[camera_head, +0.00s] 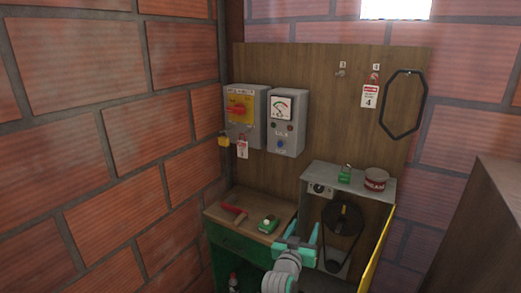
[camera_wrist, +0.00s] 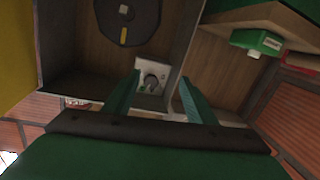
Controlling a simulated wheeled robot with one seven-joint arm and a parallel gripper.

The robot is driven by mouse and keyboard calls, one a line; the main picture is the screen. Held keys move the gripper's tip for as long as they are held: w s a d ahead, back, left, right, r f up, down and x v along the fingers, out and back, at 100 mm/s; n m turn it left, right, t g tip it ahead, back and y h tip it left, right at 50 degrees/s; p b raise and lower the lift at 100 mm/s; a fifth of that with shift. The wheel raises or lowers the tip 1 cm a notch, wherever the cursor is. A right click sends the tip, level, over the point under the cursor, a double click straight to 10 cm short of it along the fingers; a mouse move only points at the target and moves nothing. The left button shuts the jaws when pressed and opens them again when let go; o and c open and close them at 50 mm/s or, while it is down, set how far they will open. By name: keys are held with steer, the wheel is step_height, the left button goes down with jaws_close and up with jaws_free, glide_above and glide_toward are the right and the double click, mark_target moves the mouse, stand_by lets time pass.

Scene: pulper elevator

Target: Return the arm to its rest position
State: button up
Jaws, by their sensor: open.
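My gripper (camera_head: 298,245) is raised in front of the workbench at the lower middle of the head view. Its green fingers are apart, with nothing seen between them. In the wrist view my gripper (camera_wrist: 165,100) also shows open. Beyond its fingers is a grey fitting with a round dark knob (camera_wrist: 151,82) inside or on the edge of the grey machine housing. I cannot tell from the wrist view how far the fingers are from it.
The grey machine housing (camera_head: 385,186) with a dark pulley (camera_head: 342,225) stands right of my gripper. The bench top (camera_head: 225,217) holds a red-handled tool (camera_head: 234,213) and a green box (camera_head: 268,224). A switch box (camera_head: 246,112) and gauge box (camera_head: 287,122) hang behind. Brick wall (camera_head: 110,150) stands left.

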steer(key=s+a+f+n+y, duration=0.15)
steer(key=s+a+f, duration=0.25)
steer(key=s+f, duration=0.4)
steer(key=s+a+f+n+y, duration=0.15)
steer(key=s+a+f, duration=0.35)
steer(key=s, duration=0.6)
steer(key=s+a+f+n+y, duration=0.1)
steer(key=s+a+f+y, duration=0.15)
steer(key=s+f, duration=0.6)
steer(key=s+a+r, duration=0.2)
steer(key=s, duration=0.7)
steer(key=s+a+r+y, duration=0.1)
steer(key=s+a+r, duration=0.1)
steer(key=s, duration=0.8)
steer(key=s+a+r+y, duration=0.1)
steer(key=s+a, duration=0.2)
steer(key=s, duration=0.7)
steer(key=shift+a+r, duration=0.35)
steer(key=shift+r, duration=0.05)
